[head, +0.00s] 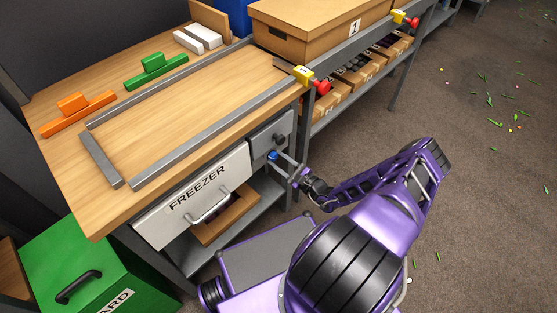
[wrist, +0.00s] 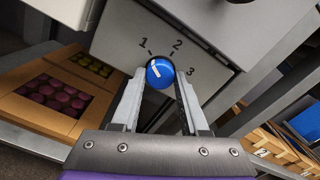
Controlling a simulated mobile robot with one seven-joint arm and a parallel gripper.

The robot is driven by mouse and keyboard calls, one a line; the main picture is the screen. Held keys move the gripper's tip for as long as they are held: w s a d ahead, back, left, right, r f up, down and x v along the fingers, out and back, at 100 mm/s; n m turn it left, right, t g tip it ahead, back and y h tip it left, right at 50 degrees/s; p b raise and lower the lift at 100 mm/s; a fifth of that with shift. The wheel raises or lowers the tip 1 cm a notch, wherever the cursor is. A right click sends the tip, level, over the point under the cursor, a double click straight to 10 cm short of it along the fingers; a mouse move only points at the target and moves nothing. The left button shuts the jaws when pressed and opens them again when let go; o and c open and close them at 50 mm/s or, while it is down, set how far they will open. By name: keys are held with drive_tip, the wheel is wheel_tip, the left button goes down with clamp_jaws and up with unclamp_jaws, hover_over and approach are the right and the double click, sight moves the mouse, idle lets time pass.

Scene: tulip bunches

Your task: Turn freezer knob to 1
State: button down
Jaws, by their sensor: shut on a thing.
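The blue freezer knob (wrist: 160,72) sits on the grey panel, with the printed marks 1, 2 and 3 around its upper and right side. Its white pointer line slants to the upper left, roughly toward the 1. My gripper (wrist: 160,82) has one finger on each side of the knob and is shut on it. In the head view the knob (head: 273,155) shows small and blue at the fingertips, on the panel right of the white drawer front marked FREEZER (head: 197,190). My gripper (head: 284,163) reaches it from the right.
A dark round knob (head: 278,140) sits just above on the same panel. The freezer handle (head: 209,212) sticks out at left. A wooden worktop (head: 215,85) lies above, and a shelf with boxes (head: 365,70) stands to the right. Open floor (head: 470,190) lies at right.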

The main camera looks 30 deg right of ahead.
drive_tip(key=shift+c, duration=2.1)
unclamp_jaws()
drive_tip(key=v, duration=1.7)
drive_tip(key=shift+s, duration=0.25)
drive_tip(key=shift+r, duration=0.15)
